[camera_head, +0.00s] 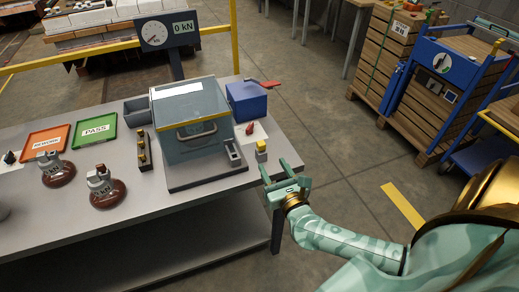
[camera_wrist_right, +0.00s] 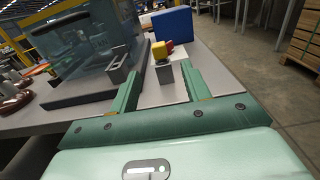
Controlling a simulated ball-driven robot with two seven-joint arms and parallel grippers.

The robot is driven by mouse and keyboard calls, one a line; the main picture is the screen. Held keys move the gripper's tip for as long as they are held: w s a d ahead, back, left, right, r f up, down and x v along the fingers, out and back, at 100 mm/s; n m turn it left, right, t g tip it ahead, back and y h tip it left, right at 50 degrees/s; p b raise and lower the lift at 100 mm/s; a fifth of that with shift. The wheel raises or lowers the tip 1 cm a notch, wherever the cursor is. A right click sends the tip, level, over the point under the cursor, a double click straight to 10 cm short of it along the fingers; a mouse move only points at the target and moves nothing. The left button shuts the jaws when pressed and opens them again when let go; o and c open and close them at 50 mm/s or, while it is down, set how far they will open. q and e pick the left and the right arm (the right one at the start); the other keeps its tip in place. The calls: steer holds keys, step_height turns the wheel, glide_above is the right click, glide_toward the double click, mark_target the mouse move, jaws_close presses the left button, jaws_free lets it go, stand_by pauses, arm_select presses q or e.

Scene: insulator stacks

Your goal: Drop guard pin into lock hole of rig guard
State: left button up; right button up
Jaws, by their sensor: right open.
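The rig guard (camera_head: 188,140) is a clear box with a handle, closed down over the rig on the table. A grey bracket (camera_head: 234,152) stands at its right front corner; it also shows in the wrist view (camera_wrist_right: 117,68). I cannot make out the lock hole. A yellow-topped piece (camera_head: 261,145), seemingly the guard pin, stands upright in a small grey block (camera_head: 261,156) near the table's right edge. My right gripper (camera_head: 274,169) is open and empty. In the wrist view its fingers point toward the yellow top (camera_wrist_right: 159,50), apart from it. My left gripper is out of view.
A blue box (camera_head: 247,101) and a small red piece (camera_head: 250,128) on white paper stand behind the yellow piece. Brown insulators (camera_head: 108,194), a green PASS tray (camera_head: 95,131) and an orange tray (camera_head: 47,142) are left. The table's front strip is clear.

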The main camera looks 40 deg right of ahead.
mark_target(263, 149)
steer(key=x, duration=0.5)
steer(key=shift+w+d+f+b, duration=0.2)
steer(key=shift+w+b, duration=0.1)
steer(key=shift+w+r, duration=0.1)
steer(key=shift+w, duration=0.45)
steer(key=b+x, duration=0.1)
steer(key=x, duration=0.4)
steer(key=shift+a, duration=0.1)
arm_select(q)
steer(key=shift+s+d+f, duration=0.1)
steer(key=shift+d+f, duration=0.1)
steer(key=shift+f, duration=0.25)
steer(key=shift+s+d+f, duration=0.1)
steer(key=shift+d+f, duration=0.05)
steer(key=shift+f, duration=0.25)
arm_select(e)
steer(key=shift+s, duration=0.1)
steer(key=shift+c, duration=0.4)
jaws_close()
